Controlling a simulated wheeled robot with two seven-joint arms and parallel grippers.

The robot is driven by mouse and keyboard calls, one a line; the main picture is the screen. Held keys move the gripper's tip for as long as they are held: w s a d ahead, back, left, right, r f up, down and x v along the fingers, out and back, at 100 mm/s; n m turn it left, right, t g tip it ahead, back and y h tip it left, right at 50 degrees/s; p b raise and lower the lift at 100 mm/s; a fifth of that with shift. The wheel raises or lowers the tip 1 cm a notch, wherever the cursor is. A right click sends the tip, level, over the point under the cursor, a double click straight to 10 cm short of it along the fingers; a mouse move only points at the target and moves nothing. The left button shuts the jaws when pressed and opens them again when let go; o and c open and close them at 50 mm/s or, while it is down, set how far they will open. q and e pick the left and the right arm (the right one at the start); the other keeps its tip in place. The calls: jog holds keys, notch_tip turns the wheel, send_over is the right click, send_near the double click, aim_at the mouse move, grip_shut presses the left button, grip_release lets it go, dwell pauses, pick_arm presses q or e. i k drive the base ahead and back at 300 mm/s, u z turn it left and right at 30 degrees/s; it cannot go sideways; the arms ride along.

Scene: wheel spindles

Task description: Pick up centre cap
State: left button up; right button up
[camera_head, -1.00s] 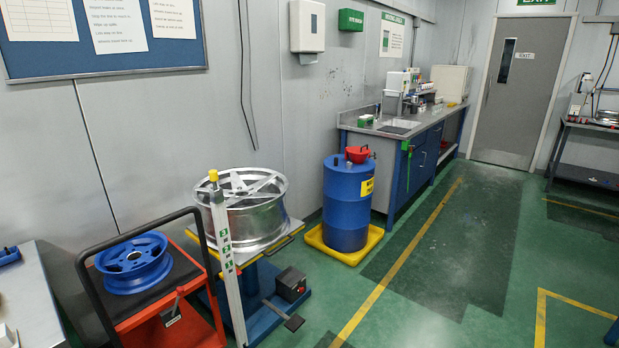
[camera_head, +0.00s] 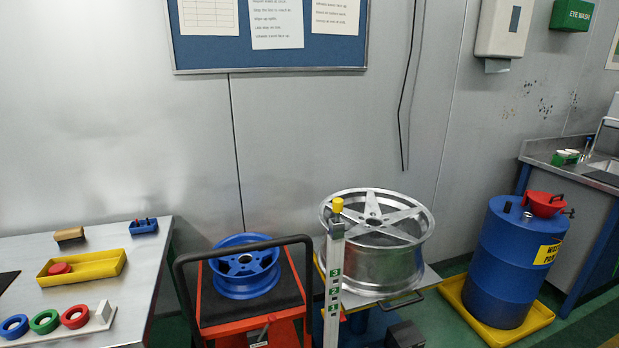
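A small red round piece (camera_head: 60,268) lies in the left part of a shallow yellow tray (camera_head: 104,268) on the metal-topped table (camera_head: 180,262) at the left. It may be the centre cap; I cannot tell for sure at this size. A blue wheel (camera_head: 246,284) lies flat on a red trolley (camera_head: 262,330) with a black top. A larger silver five-spoke wheel (camera_head: 392,264) lies on a stand to its right. Neither of my grippers shows in the head view.
Blue, green and red rings (camera_head: 44,321) sit in a pale holder at the table's front. A brown block (camera_head: 70,236) and a small blue holder (camera_head: 144,226) stand behind the tray. The trolley's black handle (camera_head: 180,290) rises beside the table. A blue drum (camera_head: 512,265) stands right.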

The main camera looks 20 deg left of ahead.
aim_at(61, 268)
jog(key=u, duration=1.1)
jog(key=i, duration=1)
jog(key=u, duration=0.75)
